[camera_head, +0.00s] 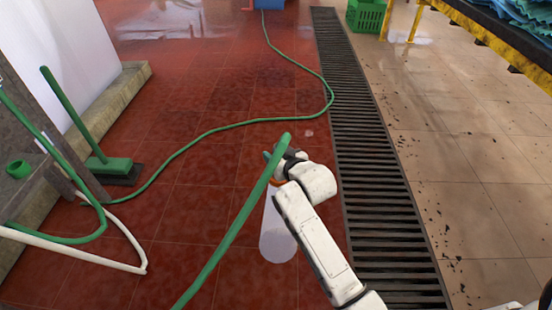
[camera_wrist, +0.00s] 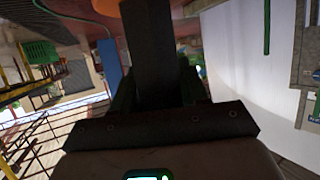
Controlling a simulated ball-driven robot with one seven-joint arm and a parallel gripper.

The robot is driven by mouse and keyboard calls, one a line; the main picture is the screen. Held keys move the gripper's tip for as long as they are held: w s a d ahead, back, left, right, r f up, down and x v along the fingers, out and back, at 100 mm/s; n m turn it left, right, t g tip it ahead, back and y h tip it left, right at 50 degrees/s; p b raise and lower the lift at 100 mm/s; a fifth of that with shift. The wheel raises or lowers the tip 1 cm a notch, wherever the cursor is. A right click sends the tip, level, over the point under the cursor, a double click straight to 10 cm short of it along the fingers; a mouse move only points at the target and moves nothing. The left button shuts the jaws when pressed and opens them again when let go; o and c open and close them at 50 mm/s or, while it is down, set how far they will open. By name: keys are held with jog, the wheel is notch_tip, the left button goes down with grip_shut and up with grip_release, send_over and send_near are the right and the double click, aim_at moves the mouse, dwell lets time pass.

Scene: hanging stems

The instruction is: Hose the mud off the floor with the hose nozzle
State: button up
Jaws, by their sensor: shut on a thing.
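My gripper (camera_head: 278,170) is at the end of my white arm, above the red tiled floor (camera_head: 190,225) and left of the drain grate. It is shut on the hose nozzle, which is mostly hidden; a bit of orange shows there. The thick green hose (camera_head: 222,245) rises from the bottom edge to the gripper. A pale cone of spray (camera_head: 279,235) points down from it onto the red tiles. Dark specks of mud (camera_head: 455,265) lie scattered on the beige tiles right of the grate. In the wrist view the dark gripper body (camera_wrist: 160,60) hides most of the nozzle.
A long drain grate (camera_head: 365,140) divides red from beige floor. A green broom (camera_head: 105,165), a white pipe (camera_head: 100,259) and a low ledge (camera_head: 120,95) stand left. A green hose line (camera_head: 215,130) crosses the floor. A green crate (camera_head: 366,15) and yellow-framed table (camera_head: 495,42) are at the back right.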

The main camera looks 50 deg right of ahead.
jog(key=w+d+b, duration=0.8)
jog(key=w+d, duration=0.5)
jog(key=d, duration=0.3)
jog(key=shift+d, duration=0.35)
dwell(1.5)
jog(key=shift+s+r, duration=0.1)
dwell(0.6)
jog(key=s+d+p, duration=0.1)
jog(key=s+d, duration=0.4)
jog(key=s, duration=0.1)
jog(key=shift+s+d, duration=0.2)
jog(key=shift+s, duration=0.15)
dwell(0.6)
dwell(0.6)
